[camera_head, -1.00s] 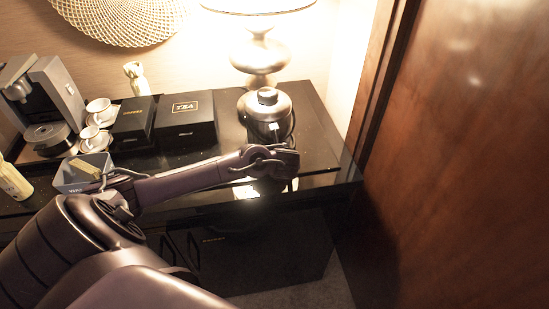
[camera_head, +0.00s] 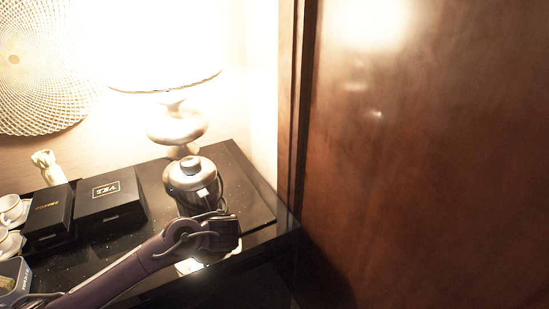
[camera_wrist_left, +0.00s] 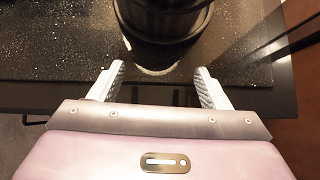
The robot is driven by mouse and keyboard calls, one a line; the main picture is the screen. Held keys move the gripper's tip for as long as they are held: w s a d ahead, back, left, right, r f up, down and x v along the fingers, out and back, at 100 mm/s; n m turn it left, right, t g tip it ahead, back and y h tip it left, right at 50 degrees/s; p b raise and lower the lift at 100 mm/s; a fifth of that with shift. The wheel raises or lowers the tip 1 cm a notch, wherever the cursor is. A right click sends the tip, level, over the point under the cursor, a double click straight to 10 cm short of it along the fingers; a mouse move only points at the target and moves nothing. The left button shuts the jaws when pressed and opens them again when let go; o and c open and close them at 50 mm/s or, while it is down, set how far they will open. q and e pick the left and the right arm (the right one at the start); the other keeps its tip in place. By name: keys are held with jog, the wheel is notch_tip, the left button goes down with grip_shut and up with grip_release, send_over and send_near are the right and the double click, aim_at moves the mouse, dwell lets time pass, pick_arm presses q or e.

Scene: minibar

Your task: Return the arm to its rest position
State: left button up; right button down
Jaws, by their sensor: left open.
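My left arm comes in from the lower left in the head view, and my left gripper (camera_head: 226,236) is at the front edge of the counter, in front of the metal kettle (camera_head: 190,180). In the left wrist view the two fingers of the gripper (camera_wrist_left: 158,88) stand apart with nothing between them. The dark base of the kettle (camera_wrist_left: 165,22) is just beyond the fingertips, apart from them. My right gripper does not show.
The black counter (camera_head: 258,208) carries a TEA box (camera_head: 111,200), a second black box (camera_head: 50,217) and white cups (camera_head: 12,211) to the left. A lamp (camera_head: 178,126) stands behind the kettle. A brown wooden panel (camera_head: 420,170) closes off the right side.

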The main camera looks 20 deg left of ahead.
pick_arm(q)
jog(key=s+d+f+n+g+h, duration=0.1)
jog(key=s+d+f+n+h, duration=0.25)
jog(key=s+d+n, duration=0.65)
jog(key=s+d+r+n+g+h, duration=0.25)
jog(key=s+d+n, duration=0.5)
jog(key=n, duration=0.65)
jog(key=s+a+f+b, duration=0.1)
jog(key=s+f, duration=0.1)
jog(key=f, duration=1.4)
jog(key=s+a+f+b, duration=0.1)
jog(key=f+b, duration=0.1)
jog(key=f, duration=1.4)
jog(key=s+a+f+g, duration=0.1)
jog(key=s+f, duration=0.9)
jog(key=s+a+f+b, duration=0.1)
jog(key=s+a+f, duration=0.1)
jog(key=s+f, duration=0.7)
jog(key=shift+s+a+f+g+h, duration=0.3)
jog(key=shift+s+f+g, duration=0.1)
jog(key=shift+f, duration=0.3)
